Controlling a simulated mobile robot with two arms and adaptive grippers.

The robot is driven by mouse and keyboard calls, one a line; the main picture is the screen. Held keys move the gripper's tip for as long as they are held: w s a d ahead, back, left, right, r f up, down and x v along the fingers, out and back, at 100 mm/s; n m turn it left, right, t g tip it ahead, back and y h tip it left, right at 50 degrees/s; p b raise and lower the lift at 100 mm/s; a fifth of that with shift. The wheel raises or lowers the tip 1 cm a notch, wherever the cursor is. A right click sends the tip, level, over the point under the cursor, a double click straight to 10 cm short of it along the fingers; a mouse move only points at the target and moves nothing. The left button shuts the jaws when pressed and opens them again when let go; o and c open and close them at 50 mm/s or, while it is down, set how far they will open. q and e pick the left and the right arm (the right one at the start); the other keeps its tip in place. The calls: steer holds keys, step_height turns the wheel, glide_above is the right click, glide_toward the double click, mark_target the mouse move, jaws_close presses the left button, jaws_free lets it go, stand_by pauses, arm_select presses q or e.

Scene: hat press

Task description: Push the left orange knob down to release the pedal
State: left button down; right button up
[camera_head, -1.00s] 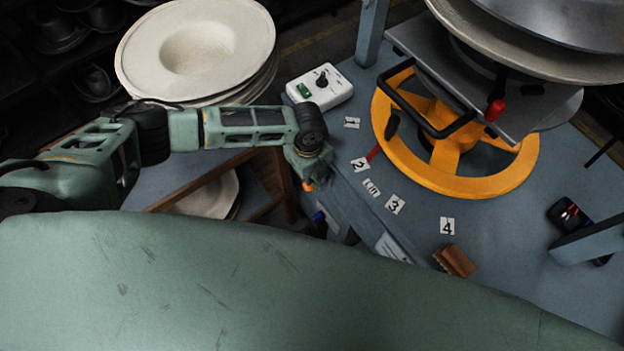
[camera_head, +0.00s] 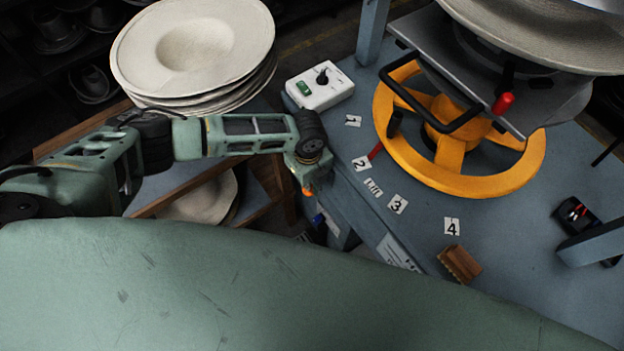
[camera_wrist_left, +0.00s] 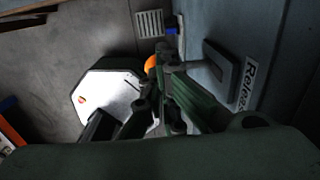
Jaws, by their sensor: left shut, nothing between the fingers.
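My left gripper (camera_head: 312,182) points down beside the table's front left edge in the head view. It is shut and empty, and its fingers (camera_wrist_left: 166,68) show in the left wrist view. An orange knob (camera_head: 306,191) shows right by the fingertips in the head view. In the left wrist view the orange knob (camera_wrist_left: 151,63) is partly hidden behind the fingers, and I cannot tell whether they touch it. A "Release" label (camera_wrist_left: 248,86) is on the blue surface to the right. I cannot make out the pedal for certain. My right gripper is not in view.
The blue table (camera_head: 500,250) carries a yellow wheel (camera_head: 450,155), a white control box (camera_head: 320,87), numbered labels and a wooden brush (camera_head: 459,264). Stacked pale hat forms (camera_head: 195,50) stand at the left. A pale plate (camera_wrist_left: 108,97) lies low in the wrist view.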

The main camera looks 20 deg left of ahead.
arm_select(q)
steer(key=shift+r, duration=0.1)
step_height(320, 180, up, 8)
steer(key=p, duration=0.7)
steer(key=shift+p, duration=0.35)
stand_by(0.7)
